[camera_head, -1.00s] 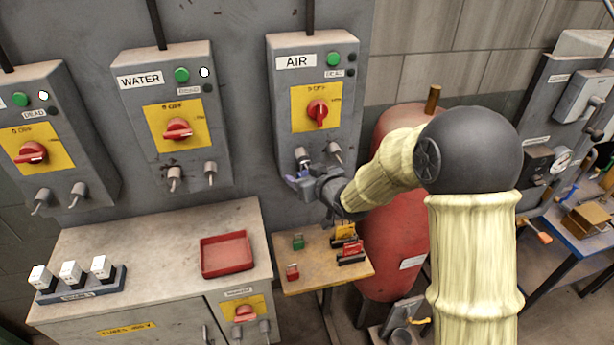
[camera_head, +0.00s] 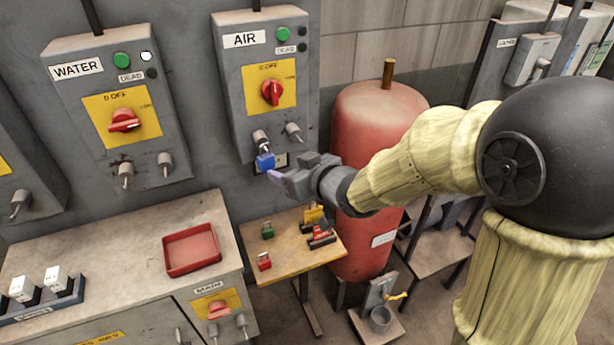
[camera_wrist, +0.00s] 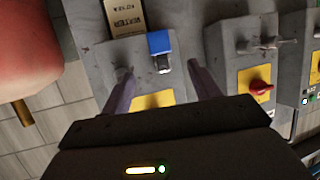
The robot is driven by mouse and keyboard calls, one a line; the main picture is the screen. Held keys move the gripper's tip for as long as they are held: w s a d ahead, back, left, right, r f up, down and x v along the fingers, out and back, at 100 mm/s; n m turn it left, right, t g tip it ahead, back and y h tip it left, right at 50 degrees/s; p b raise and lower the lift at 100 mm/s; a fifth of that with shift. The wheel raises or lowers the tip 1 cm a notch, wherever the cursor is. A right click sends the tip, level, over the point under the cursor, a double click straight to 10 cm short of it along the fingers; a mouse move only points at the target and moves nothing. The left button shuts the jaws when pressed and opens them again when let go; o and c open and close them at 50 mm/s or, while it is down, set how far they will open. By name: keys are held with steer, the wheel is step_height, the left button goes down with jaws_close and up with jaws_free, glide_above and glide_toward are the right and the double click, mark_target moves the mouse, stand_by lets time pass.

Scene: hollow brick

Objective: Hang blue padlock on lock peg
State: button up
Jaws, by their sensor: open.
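The blue padlock (camera_head: 265,162) hangs below the left peg (camera_head: 259,137) on the front of the grey AIR box (camera_head: 228,98). It also shows in the wrist view (camera_wrist: 159,42), its shackle toward the box. I cannot see exactly how the shackle sits on the peg. My gripper (camera_head: 281,177) is open, just below and to the right of the padlock in the head view. In the wrist view its two dark fingers (camera_wrist: 158,76) are spread apart, with the padlock beyond the tips and clear of them.
A second peg (camera_head: 293,131) sits right of the padlock. A small wooden table (camera_head: 285,262) with several padlocks stands below. A red tank (camera_head: 375,120) stands behind my arm. A grey cabinet with a red tray (camera_head: 192,249) is at left.

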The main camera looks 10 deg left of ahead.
steer(key=v, duration=0.5)
steer(key=shift+s+d+r, duration=0.1)
steer(key=shift+s+d, duration=0.05)
steer(key=shift+d, duration=0.05)
steer(key=d+f+m+h, duration=0.5)
steer(key=d+f+h, duration=0.25)
steer(key=d, duration=0.55)
steer(key=s+d+f+m+g+h+b, duration=0.1)
steer(key=s+d+f+m+g, duration=0.3)
steer(key=s+d, duration=0.6)
step_height(320, 180, down, 3)
steer(key=s+g+h, duration=0.1)
steer(key=g, duration=0.1)
steer(key=shift+f+g+b, duration=0.2)
steer(key=shift+g+b, duration=0.15)
steer(key=shift+g, duration=0.05)
